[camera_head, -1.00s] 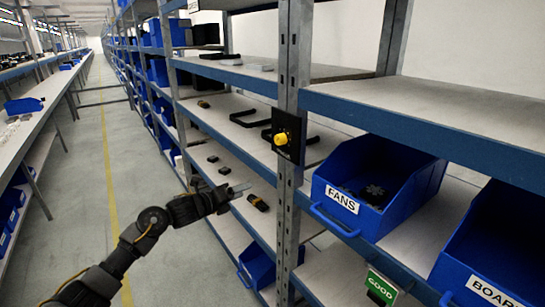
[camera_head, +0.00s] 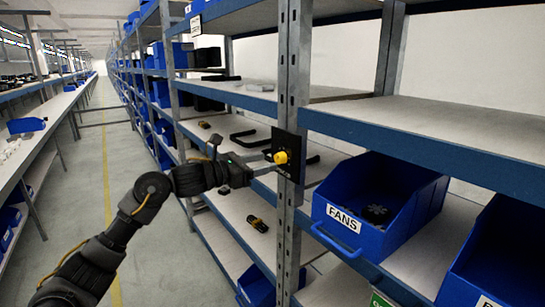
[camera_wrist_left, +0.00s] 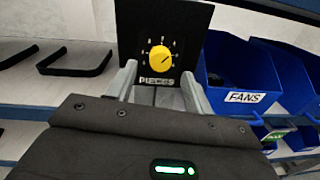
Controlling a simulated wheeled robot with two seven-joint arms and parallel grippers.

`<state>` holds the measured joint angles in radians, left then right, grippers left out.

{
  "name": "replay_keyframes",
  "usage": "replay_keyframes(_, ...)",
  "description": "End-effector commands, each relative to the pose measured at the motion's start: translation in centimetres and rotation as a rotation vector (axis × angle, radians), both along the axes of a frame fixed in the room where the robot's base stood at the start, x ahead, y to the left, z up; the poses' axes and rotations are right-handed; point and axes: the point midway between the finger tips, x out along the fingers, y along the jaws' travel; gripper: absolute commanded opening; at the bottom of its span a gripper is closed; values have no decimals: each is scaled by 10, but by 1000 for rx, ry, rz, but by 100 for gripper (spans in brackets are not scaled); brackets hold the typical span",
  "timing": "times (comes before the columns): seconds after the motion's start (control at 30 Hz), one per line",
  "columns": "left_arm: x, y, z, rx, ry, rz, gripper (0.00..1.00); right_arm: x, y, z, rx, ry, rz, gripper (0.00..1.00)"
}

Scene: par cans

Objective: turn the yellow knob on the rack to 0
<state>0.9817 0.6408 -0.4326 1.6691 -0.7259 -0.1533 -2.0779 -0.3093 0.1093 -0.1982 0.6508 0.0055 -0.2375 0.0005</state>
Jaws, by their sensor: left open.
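The yellow knob (camera_head: 281,157) sits on a black panel (camera_head: 290,142) fixed to the grey rack post. In the left wrist view the knob (camera_wrist_left: 160,59) has a ring of small white numbers around it and a lettered label below. The number it points to is too small to read surely. My left gripper (camera_head: 266,165) is right in front of the knob. In the left wrist view its two fingers (camera_wrist_left: 158,74) are apart, reaching toward the panel, one to each side below the knob. Nothing is held. My right gripper is out of view.
A blue FANS bin (camera_head: 385,195) stands on the shelf right of the post, with another blue bin (camera_head: 500,255) beyond it. Black handles (camera_head: 243,138) lie on the shelf left of the post. The aisle floor (camera_head: 125,190) at left is clear.

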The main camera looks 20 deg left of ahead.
Motion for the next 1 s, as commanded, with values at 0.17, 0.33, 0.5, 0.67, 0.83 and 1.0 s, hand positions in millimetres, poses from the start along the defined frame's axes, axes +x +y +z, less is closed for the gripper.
replay_keyframes(0.17,19,-18,2,-2,2,-1,51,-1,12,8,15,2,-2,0)
replay_keyframes(0.33,28,-27,0,-1,1,-1,51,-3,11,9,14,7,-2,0)
replay_keyframes(0.5,29,-27,0,0,0,0,51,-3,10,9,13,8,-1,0)
replay_keyframes(0.67,29,-27,0,0,0,0,48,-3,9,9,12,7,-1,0)
replay_keyframes(0.83,29,-27,-1,0,0,0,25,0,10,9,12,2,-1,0)
replay_keyframes(1.0,29,-27,-1,-1,1,0,7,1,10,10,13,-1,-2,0)
